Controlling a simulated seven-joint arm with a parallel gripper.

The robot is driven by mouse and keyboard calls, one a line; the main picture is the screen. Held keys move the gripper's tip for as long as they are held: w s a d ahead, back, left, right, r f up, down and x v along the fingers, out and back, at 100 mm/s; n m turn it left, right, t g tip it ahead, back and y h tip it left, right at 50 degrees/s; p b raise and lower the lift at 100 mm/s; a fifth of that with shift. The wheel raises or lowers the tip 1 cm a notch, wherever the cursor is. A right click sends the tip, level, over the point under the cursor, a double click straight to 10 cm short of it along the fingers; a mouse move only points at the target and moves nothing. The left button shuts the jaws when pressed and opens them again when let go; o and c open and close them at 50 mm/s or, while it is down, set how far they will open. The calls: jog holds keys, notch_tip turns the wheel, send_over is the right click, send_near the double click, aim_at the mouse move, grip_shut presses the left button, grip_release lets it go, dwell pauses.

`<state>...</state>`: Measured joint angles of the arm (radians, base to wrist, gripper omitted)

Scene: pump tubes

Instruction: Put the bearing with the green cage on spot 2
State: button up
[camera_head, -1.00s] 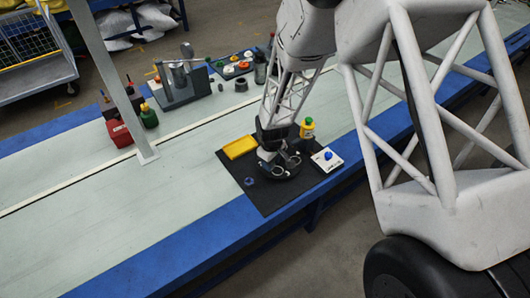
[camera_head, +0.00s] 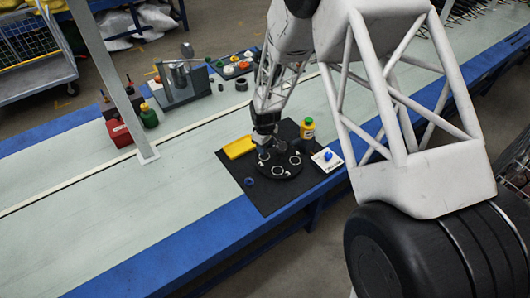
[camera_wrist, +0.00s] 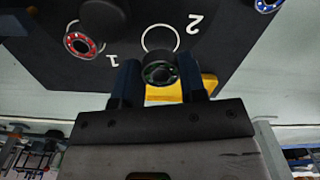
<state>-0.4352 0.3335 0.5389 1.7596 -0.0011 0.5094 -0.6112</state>
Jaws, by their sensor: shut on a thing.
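The bearing with the green cage (camera_wrist: 160,73) is between the two fingers of my gripper (camera_wrist: 160,84) in the wrist view. My gripper is shut on it. Spot 2, a white ring (camera_wrist: 160,39) with a "2" beside it, lies just ahead of the held bearing in that picture; I cannot tell the height between them. A red-caged bearing (camera_wrist: 83,41) sits by the "1".
A blue ring-shaped bearing (camera_head: 249,181) lies on the black mat (camera_head: 268,205) left of the plate. A yellow tray (camera_head: 239,147), a yellow bottle with a green cap (camera_head: 307,128) and a white box with a blue knob (camera_head: 321,162) stand around it.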

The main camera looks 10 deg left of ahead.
aim_at(265, 157)
jog(key=shift+f, duration=1.75)
jog(key=shift+f, duration=0.2)
jog(key=o, duration=0.9)
jog(key=shift+o, duration=0.2)
jog(key=shift+r, duration=0.2)
jog(key=shift+r, duration=6)
jog(key=shift+r, duration=0.1)
